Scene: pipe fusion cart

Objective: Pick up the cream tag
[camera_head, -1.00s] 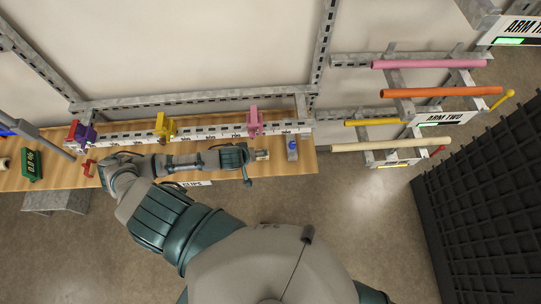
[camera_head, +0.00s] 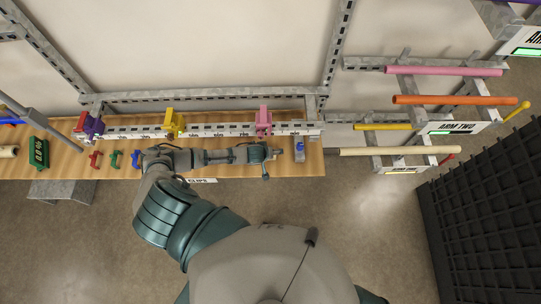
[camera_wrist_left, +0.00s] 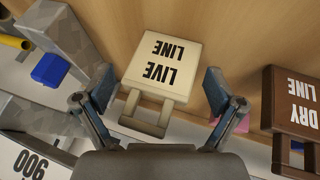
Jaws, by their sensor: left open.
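The cream tag (camera_wrist_left: 163,72), printed LIVE LINE, lies on the wooden board in the left wrist view, with its cream loop handle toward my gripper. My left gripper (camera_wrist_left: 160,95) is open, with one finger on each side of the tag's handle end. The fingers look apart from the tag, and nothing is held. In the head view my left gripper (camera_head: 268,153) is over the right part of the bench and largely hides the tag. My right gripper is not in view.
A brown DRY LINE tag (camera_wrist_left: 293,105) lies right of the cream tag in the wrist view. A blue block (camera_wrist_left: 50,68) is at left. In the head view, a marked rail with a pink clamp (camera_head: 263,120) and a yellow clamp (camera_head: 174,123) runs behind the gripper. Pipes rest on racks at right.

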